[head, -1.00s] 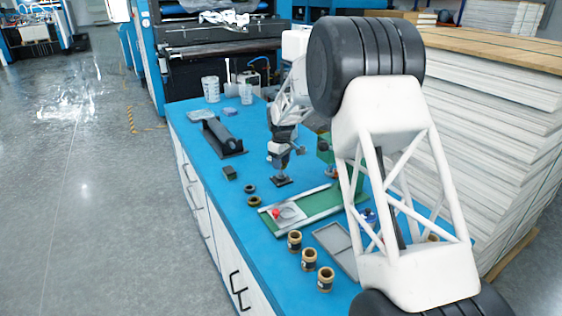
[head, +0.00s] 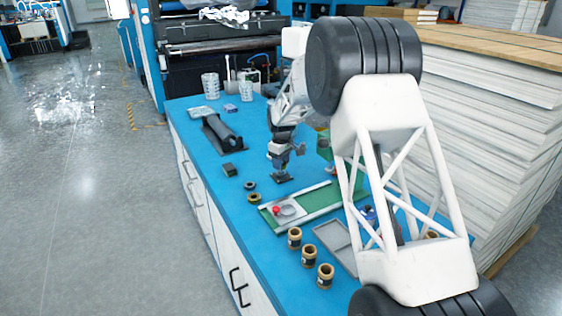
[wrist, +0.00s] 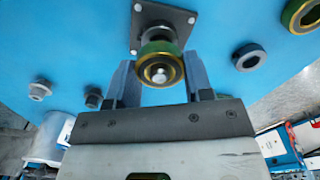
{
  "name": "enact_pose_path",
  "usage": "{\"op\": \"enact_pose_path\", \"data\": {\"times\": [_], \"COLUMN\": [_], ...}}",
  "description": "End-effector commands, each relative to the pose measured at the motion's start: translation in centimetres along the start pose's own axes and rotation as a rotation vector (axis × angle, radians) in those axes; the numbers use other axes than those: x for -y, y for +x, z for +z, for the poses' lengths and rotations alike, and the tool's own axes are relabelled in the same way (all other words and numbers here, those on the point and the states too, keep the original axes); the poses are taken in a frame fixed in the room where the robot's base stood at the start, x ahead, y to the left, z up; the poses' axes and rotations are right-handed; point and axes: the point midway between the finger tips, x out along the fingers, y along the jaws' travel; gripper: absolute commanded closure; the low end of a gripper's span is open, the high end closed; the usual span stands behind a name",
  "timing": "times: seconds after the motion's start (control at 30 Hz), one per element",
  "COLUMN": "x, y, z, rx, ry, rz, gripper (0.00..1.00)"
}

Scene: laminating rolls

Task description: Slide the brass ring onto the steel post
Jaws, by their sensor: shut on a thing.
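The steel post stands on a square base plate (wrist: 182,18), which shows in the head view (head: 282,179) under my gripper. My gripper (wrist: 160,84) is over the post, with one finger on each side of the brass ring (wrist: 160,54). It is shut on the ring. In the wrist view the post's rounded tip (wrist: 160,76) shows inside the ring's hole, and a grey part of the post (wrist: 157,32) shows between ring and plate. The ring looks to be around the post, near its top. In the head view my gripper (head: 280,160) hides the ring.
Two loose rings (head: 250,186) (head: 253,199) lie left of the post; they also show in the wrist view (wrist: 249,57) (wrist: 302,15). A dark roller (head: 222,133) lies behind them. A green board (head: 317,203) and several brass-coloured bushings (head: 309,256) are in front.

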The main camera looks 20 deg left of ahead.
Motion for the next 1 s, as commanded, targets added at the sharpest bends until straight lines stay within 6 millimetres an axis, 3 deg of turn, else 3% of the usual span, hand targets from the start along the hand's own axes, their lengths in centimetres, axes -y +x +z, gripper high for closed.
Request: {"op": "enact_pose_path", "data": {"times": [1.0], "x": [0.0], "y": [0.92], "z": [-0.01], "rx": [0.0], "ry": [0.0], "rz": [0.0], "gripper": [0.8]}}
